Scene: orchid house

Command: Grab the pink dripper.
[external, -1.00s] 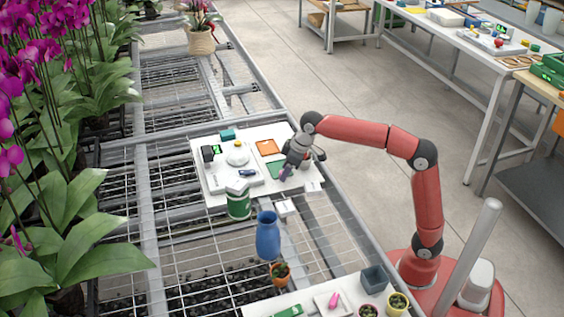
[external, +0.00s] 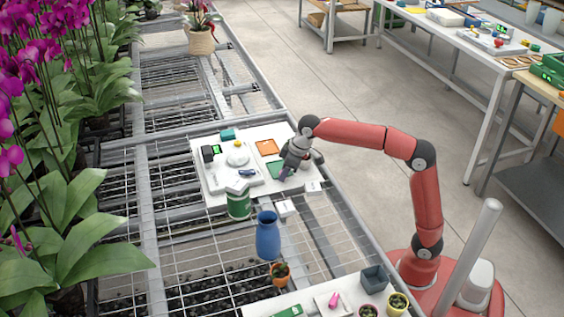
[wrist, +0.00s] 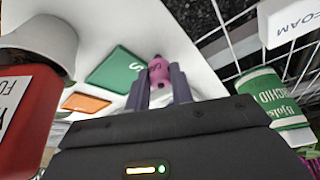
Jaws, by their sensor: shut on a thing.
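The pink dripper (wrist: 159,70) is small and rounded, and stands between the two dark fingers of my gripper (wrist: 158,88) in the wrist view. The fingers are shut on it, one on each side. Its lower part is hidden behind the gripper body. In the external view my gripper (external: 284,174) points down over the right part of the white board (external: 214,199), beside a green square (external: 276,169). The dripper is too small there to tell apart from the fingers.
A red container (wrist: 22,120) stands close at left in the wrist view. A green can (external: 238,203) and a blue vase (external: 268,238) stand near the board's front. Another pink item (external: 333,299) lies on the nearer board. An orange square (external: 267,147) lies behind the green one.

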